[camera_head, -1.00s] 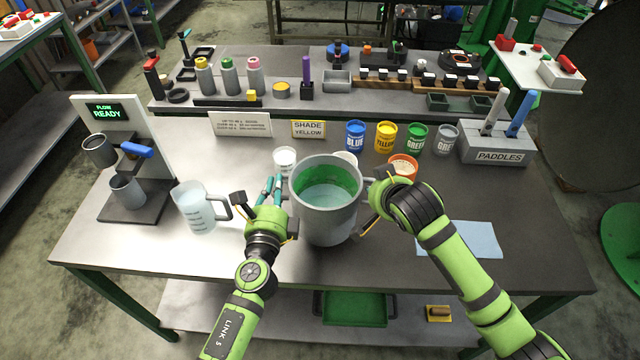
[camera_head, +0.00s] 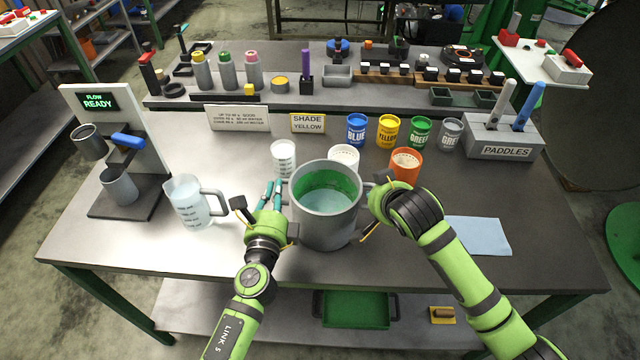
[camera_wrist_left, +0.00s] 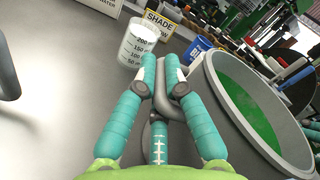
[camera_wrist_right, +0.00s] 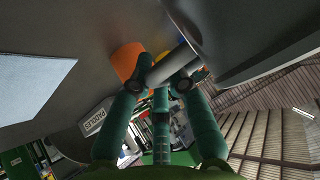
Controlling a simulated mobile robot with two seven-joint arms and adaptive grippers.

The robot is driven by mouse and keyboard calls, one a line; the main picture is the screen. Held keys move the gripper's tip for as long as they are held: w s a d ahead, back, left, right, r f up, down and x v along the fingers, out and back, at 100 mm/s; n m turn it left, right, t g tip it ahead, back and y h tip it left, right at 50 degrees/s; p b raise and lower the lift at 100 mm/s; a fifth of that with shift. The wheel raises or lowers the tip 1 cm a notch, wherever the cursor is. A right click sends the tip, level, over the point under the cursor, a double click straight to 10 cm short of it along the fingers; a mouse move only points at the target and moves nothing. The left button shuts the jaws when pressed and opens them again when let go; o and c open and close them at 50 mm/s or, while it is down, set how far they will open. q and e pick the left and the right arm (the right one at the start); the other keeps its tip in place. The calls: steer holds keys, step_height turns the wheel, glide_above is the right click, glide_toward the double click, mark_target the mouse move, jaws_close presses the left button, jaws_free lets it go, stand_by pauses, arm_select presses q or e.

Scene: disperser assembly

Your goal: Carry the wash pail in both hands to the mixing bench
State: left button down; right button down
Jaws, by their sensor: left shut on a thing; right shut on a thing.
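The wash pail (camera_head: 325,230) is a grey, upright round vessel with a green inside and pale liquid in it. It stands out over the near middle of the mixing bench (camera_head: 110,240); whether its base touches the top I cannot tell. My left gripper (camera_head: 270,196) is shut on the pail's left handle, which shows between the fingers in the left wrist view (camera_wrist_left: 162,84). My right gripper (camera_wrist_right: 162,84) is shut on the right handle; its fingertips are largely hidden in the head view. The pail's wall fills the upper right of the right wrist view (camera_wrist_right: 250,35).
A measuring jug (camera_head: 188,203) stands left of the pail. White cups (camera_head: 283,156) and an orange cup (camera_head: 406,164) stand close behind it. A blue cloth (camera_head: 480,236) lies right. Paint pots and a paddle holder (camera_head: 500,137) stand at the back.

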arm_select(q)
steer(key=c, duration=1.7)
jaws_free()
steer(key=shift+a+f, duration=0.15)
steer(key=shift+f, duration=0.05)
arm_select(e)
steer(key=c, duration=1.5)
jaws_free()
steer(key=shift+d+f, duration=0.15)
steer(key=shift+f, duration=0.15)
arm_select(q)
steer(key=o, duration=0.4)
arm_select(e)
steer(key=o, duration=0.3)
steer(key=shift+r, duration=0.1)
arm_select(q)
steer(key=shift+r, duration=0.1)
steer(key=shift+s, duration=0.15)
steer(key=shift+s, duration=0.35)
steer(key=s, duration=1.1)
arm_select(e)
steer(key=v, duration=1.2)
steer(key=shift+s, duration=0.1)
